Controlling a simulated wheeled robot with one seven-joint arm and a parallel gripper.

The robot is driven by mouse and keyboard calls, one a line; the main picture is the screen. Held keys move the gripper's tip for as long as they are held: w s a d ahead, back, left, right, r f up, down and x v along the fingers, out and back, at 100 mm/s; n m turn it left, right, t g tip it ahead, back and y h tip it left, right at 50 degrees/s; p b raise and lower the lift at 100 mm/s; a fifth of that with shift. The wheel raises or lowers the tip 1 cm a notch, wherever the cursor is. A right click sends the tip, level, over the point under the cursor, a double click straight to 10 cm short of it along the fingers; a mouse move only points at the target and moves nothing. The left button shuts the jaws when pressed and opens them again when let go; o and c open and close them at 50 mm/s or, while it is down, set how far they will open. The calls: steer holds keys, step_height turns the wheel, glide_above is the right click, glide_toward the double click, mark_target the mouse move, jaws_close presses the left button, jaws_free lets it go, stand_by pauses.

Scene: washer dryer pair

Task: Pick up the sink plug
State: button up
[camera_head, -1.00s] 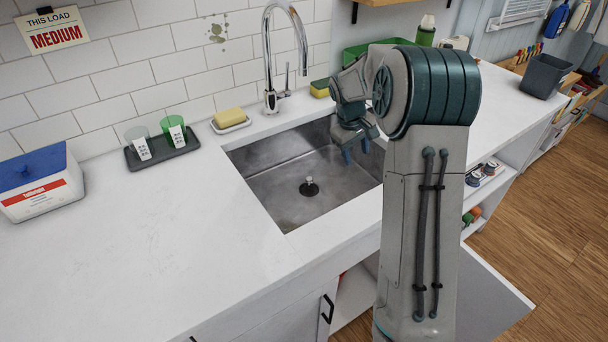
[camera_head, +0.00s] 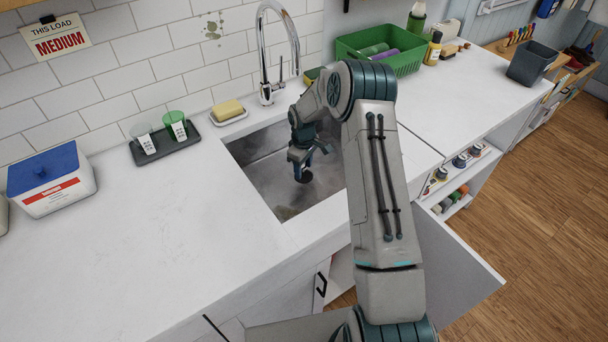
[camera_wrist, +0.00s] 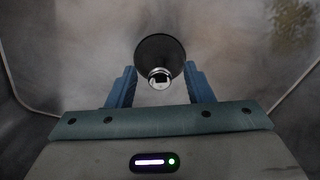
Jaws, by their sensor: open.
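The sink plug (camera_wrist: 160,52) is a dark round disc with a shiny metal knob on top. In the wrist view it lies on the grey sink floor, just beyond and between the fingertips. In the head view only part of the plug (camera_head: 306,177) shows, below my gripper (camera_head: 303,162). My gripper (camera_wrist: 158,82) is open, with its two blue fingers apart on either side of the knob's line and nothing held. The fingers point down into the steel sink (camera_head: 262,172). How far the fingertips are above the plug is hard to tell.
The chrome tap (camera_head: 264,55) stands behind the sink. A soap dish with yellow soap (camera_head: 228,108) and a dark tray with cups (camera_head: 182,148) sit at its left. A green basket (camera_head: 404,60) stands at the right.

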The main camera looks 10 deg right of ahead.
steer(key=shift+f, duration=0.95)
jaws_close()
steer(key=shift+r, duration=0.1)
